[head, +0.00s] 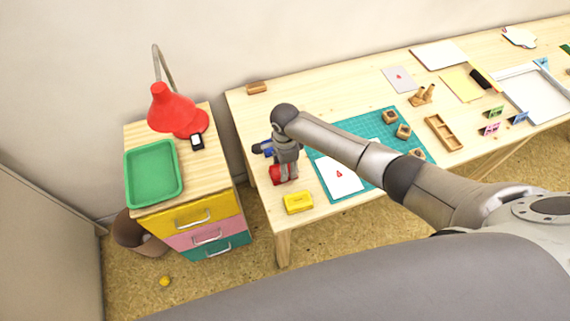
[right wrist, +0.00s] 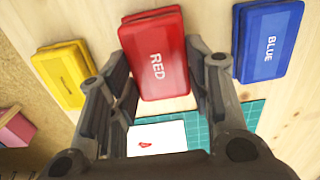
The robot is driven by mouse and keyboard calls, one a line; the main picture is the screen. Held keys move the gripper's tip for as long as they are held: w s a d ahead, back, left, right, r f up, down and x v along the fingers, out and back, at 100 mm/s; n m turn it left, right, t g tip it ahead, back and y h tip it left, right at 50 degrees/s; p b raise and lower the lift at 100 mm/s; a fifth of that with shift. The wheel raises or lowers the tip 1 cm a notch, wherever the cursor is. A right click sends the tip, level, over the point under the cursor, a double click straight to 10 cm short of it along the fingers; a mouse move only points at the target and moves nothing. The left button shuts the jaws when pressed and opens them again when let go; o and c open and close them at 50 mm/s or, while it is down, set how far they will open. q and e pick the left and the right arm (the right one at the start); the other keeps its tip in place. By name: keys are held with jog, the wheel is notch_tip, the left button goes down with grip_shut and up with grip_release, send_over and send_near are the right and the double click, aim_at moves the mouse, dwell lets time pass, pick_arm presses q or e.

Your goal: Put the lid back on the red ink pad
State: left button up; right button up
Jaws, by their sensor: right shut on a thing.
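A red ink pad lid marked RED (right wrist: 158,55) is between the two fingers of my right gripper (right wrist: 157,62) in the right wrist view, and the gripper is shut on it. A red edge (right wrist: 140,14) shows at its far end; I cannot tell whether the lid is seated on the pad. In the head view the red piece (head: 275,174) shows below my right gripper (head: 284,172), near the table's front left edge, and is partly hidden by it. My left gripper is not in view.
A yellow pad (right wrist: 62,75), also in the head view (head: 298,202), lies to one side and a blue pad (right wrist: 268,42) to the other. A teal mat (head: 385,125) with white paper (head: 337,177) lies close by. A drawer unit (head: 190,225) stands left of the table.

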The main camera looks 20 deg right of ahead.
jog(key=shift+a+p, duration=0.1)
jog(key=shift+p, duration=0.35)
dwell(0.3)
jog(key=shift+f+p, duration=0.3)
jog(key=shift+f, duration=0.2)
dwell(1.2)
jog(key=shift+p, duration=0.35)
dwell(0.4)
jog(key=o, duration=0.9)
jog(key=shift+c, duration=0.2)
jog(key=shift+o, duration=0.3)
jog(key=o, duration=0.3)
jog(key=shift+o, duration=0.2)
